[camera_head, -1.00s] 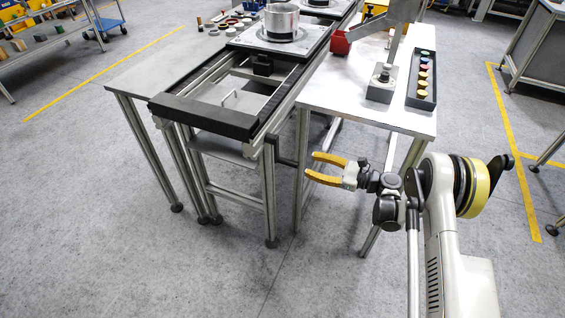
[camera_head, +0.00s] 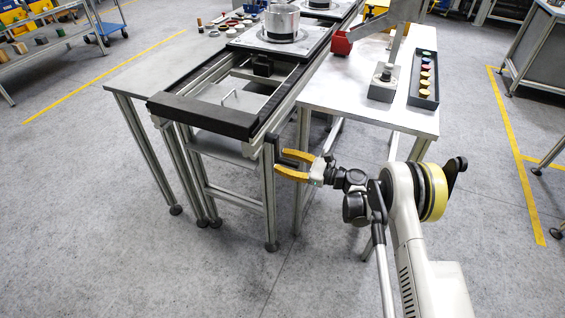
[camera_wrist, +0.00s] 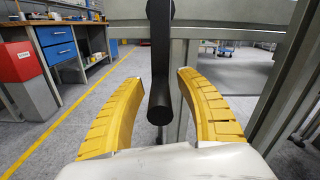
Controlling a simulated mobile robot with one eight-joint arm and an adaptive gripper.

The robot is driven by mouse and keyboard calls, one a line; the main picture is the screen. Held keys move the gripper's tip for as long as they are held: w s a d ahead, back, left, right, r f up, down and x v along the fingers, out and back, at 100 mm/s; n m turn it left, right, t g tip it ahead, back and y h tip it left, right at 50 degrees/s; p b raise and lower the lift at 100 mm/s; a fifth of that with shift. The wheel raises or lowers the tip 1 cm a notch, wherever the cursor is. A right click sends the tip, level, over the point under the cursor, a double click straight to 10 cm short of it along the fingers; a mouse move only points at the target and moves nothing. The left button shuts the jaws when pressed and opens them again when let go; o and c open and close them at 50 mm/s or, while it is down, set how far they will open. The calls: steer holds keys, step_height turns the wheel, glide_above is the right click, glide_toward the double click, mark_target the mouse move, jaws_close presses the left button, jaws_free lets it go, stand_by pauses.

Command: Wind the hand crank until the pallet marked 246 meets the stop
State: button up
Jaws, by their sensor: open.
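My gripper (camera_head: 279,163) is open beside the conveyor frame, its yellow fingers around the crank handle. In the wrist view the black crank handle (camera_wrist: 160,95) points towards me between the two open fingers (camera_wrist: 160,75), with gaps on both sides. The crank arm (camera_wrist: 161,14) runs up out of that view. The nearest pallet (camera_head: 258,43) is a light plate bearing a metal cylinder (camera_head: 281,24). Another pallet (camera_head: 333,11) is behind it. I cannot read a number on either. A black block (camera_head: 262,66) sits between the rails in front of the nearest pallet; I cannot tell whether it is the stop.
A black bar (camera_head: 203,116) closes the near end of the conveyor. The floor in front is clear.

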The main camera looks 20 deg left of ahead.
steer(key=shift+c, duration=0.5)
jaws_close()
steer(key=shift+s, duration=0.15)
